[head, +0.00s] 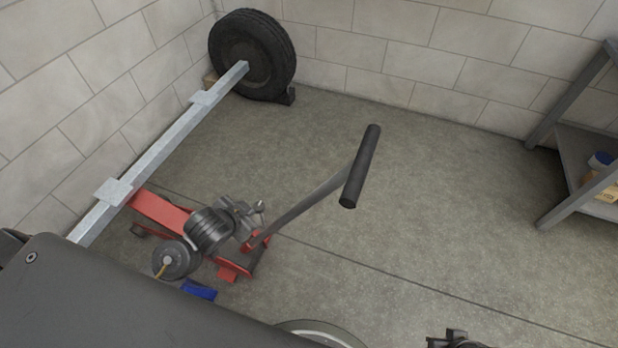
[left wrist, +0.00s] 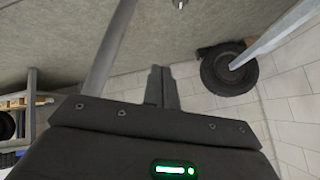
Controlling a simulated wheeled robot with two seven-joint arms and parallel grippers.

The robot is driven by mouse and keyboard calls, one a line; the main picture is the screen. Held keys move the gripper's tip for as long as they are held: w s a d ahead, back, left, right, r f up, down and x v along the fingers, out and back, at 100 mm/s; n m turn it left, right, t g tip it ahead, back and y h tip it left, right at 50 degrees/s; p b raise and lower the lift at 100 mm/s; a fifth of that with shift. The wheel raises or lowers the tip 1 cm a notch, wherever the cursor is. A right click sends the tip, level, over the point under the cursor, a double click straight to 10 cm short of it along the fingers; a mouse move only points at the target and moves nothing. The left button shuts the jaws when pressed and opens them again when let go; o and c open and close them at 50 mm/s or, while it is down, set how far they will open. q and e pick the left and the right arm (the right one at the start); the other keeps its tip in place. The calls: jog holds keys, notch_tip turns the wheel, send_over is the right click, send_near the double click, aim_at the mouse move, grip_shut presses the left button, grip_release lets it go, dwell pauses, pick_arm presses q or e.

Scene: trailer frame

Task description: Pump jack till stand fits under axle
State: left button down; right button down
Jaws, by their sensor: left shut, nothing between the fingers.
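The red jack (head: 160,212) lies on the floor with its front end at the grey axle beam (head: 160,147); I cannot tell whether it touches. Its lever (head: 305,203) slants up right to a black grip (head: 361,165). My left gripper (head: 260,207) is above the jack's rear, left of the lever, shut and empty. In the left wrist view its closed fingers (left wrist: 161,88) are beside the lever (left wrist: 109,47), apart from it. A blue piece (head: 199,290), possibly the stand, shows partly behind my arm. A dark part of my right gripper (head: 455,340) shows at the bottom edge.
A black tyre (head: 252,54) is at the axle's far end, with a dark chock (head: 287,96) beside it. A grey shelf (head: 590,150) holding small goods stands at the right. Block walls close the back and left. The floor right of the lever is clear.

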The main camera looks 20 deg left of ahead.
pick_arm(q)
jog(key=w+d+r+m+t+h, duration=0.2)
jog(key=w+r+m+t+h, duration=0.2)
jog(key=w+r+m+h, duration=0.45)
jog(key=s+d+r+m+g+h, duration=0.2)
jog(key=s+r+m+g+h, duration=0.2)
jog(key=s+r+g+h, duration=0.5)
notch_tip(320, 180, up, 2)
jog(key=g+h, duration=0.1)
jog(key=h, duration=0.3)
jog(key=shift+s+g, duration=0.15)
jog(key=shift+g, duration=0.15)
pick_arm(e)
jog(key=shift+s+r, duration=0.2)
pick_arm(q)
jog(key=shift+d+r, duration=0.15)
